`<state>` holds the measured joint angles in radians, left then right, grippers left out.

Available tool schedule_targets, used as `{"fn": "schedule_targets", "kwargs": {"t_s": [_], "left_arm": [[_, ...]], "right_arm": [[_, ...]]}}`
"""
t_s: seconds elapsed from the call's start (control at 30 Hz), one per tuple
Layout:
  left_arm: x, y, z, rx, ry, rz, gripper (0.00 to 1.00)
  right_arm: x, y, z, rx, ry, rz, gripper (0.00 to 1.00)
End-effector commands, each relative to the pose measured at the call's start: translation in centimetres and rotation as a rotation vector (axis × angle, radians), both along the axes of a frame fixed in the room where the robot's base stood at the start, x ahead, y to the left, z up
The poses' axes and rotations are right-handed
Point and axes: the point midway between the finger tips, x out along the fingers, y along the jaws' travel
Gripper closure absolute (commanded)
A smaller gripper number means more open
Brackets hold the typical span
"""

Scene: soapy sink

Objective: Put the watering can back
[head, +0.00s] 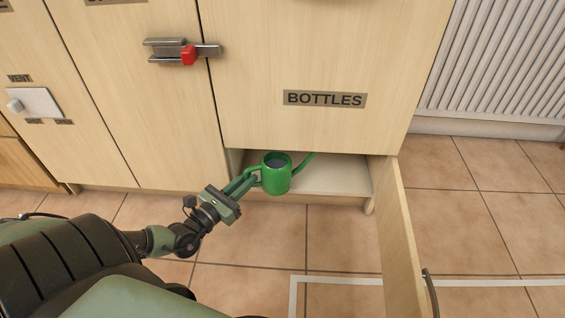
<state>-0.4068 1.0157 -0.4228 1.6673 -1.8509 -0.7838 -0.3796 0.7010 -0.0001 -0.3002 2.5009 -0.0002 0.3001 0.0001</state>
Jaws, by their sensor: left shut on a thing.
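The green watering can (276,178) is upright at the opening of the low cupboard compartment (340,177) under the BOTTLES panel. Its spout points up and to the right, partly in front of the opening. My left gripper (252,180) is shut on the can's handle side, at the left of the can. I cannot tell whether the can's base touches the compartment floor or hangs just in front of it. My right gripper is not in view.
The compartment's door (398,240) stands open at the right, swung out toward me. A latch with a red piece (188,54) sticks out from the cupboard front above. A white radiator (495,65) is at the back right. The tiled floor (330,245) in front is clear.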

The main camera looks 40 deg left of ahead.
Motion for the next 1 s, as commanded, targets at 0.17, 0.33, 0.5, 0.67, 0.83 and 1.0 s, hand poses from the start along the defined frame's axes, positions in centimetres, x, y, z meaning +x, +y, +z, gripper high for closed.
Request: {"fn": "schedule_targets", "kwargs": {"t_s": [0.17,0.33,0.5,0.67,0.83,1.0], "left_arm": [[5.1,-0.2,0.0,-0.003,-0.012,0.002,1.00],[9.6,-0.4,0.0,-0.004,-0.012,0.003,1.00],[13.7,-0.6,0.1,-0.004,-0.010,0.003,1.00],[15.8,-0.6,0.1,-0.001,-0.007,0.002,1.00],[16.3,-0.7,-0.7,0.000,-0.004,0.001,1.00],[16.2,-0.7,-3.3,-0.001,-0.003,0.002,1.00]], "right_arm": [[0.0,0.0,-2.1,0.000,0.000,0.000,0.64],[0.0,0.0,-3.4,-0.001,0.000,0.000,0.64],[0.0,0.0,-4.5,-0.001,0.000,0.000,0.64],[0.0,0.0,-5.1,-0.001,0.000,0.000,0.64],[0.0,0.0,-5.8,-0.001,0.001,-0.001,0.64],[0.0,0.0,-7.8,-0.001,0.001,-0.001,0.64]]}}
